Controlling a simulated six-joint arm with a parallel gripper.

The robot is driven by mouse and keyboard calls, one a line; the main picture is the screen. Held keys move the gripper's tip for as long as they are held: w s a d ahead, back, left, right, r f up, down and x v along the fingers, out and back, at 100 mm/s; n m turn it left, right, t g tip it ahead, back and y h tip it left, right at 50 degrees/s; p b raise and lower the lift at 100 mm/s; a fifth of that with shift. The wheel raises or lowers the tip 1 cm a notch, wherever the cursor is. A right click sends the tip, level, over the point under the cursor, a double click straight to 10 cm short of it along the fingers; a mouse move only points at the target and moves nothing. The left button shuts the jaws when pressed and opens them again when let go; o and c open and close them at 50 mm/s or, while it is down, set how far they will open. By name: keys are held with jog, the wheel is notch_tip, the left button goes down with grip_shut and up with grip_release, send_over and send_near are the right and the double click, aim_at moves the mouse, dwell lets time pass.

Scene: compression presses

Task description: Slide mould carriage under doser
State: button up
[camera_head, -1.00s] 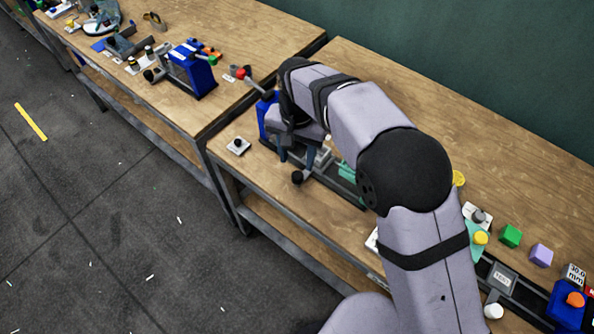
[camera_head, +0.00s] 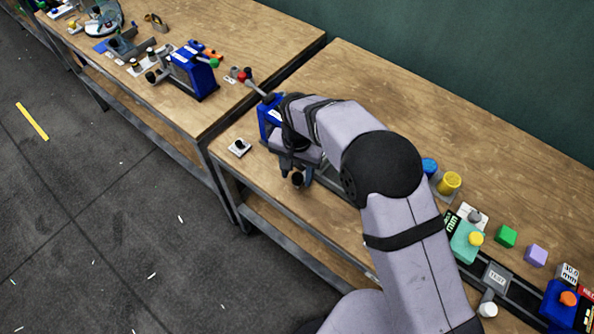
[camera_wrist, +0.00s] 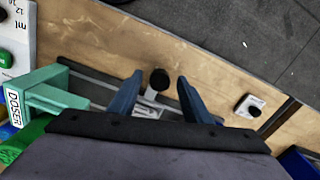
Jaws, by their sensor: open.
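The mould carriage (camera_wrist: 149,108) is a small grey block on a dark rail in the wrist view, with a black knob (camera_wrist: 160,79) on a short stem at its front. My gripper (camera_wrist: 160,76) is open, with one blue finger on each side of the knob. Gaps show on both sides. The knob also shows in the head view (camera_head: 297,179), at my gripper (camera_head: 296,167). The teal doser (camera_wrist: 50,96), labelled DOSER, stands left of the carriage in the wrist view. My arm hides most of this station in the head view.
A blue press (camera_head: 268,122) stands just beyond my gripper. A small white plate with a black button (camera_head: 240,148) lies near the bench corner. A green knob (camera_wrist: 8,60) on a white scaled panel is at far left in the wrist view. Bare wood borders the rail.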

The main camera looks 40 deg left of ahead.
jog(key=shift+f, duration=0.15)
grip_shut()
jog(key=d, duration=1.2)
jog(key=shift+p, duration=0.3)
jog(key=shift+d, duration=0.15)
grip_release()
jog(key=shift+d, duration=0.15)
